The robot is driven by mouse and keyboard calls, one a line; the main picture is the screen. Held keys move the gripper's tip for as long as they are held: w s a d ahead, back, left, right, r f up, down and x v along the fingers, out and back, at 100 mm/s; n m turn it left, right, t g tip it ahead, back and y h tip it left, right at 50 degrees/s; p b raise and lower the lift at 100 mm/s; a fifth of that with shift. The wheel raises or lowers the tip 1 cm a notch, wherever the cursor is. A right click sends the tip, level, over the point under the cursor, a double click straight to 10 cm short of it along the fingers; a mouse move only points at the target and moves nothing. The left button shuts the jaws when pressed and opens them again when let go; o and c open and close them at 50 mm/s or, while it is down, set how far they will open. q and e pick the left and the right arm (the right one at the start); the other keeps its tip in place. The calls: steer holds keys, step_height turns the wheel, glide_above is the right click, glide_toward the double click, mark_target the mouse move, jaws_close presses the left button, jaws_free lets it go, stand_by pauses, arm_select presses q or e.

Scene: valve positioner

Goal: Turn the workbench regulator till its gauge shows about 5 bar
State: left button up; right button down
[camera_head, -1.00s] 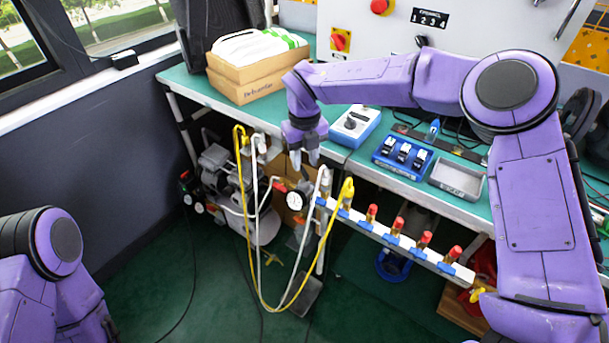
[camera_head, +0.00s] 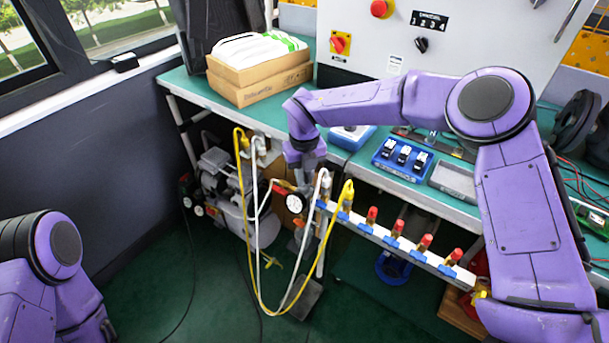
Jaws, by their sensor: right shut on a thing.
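The regulator's round white gauge (camera_head: 294,203) faces me below the front edge of the workbench, near the left end of the pipe manifold. Its needle is too small to read. My right gripper (camera_head: 305,180) points down just above and behind the gauge and is shut on the regulator's knob, which its fingers largely hide. My left arm shows at the lower left, but its gripper is out of view.
White and yellow hoses (camera_head: 258,270) hang in loops in front of the gauge. A manifold rail (camera_head: 400,243) with several red-topped valves runs to the right. A compressor (camera_head: 222,185) stands left, under the green workbench (camera_head: 190,88).

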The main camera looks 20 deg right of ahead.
mark_target(305, 174)
steer(key=c, duration=1.2)
jaws_free()
step_height(305, 174, up, 11)
steer(key=shift+f, duration=0.2)
steer(key=shift+p, duration=0.3)
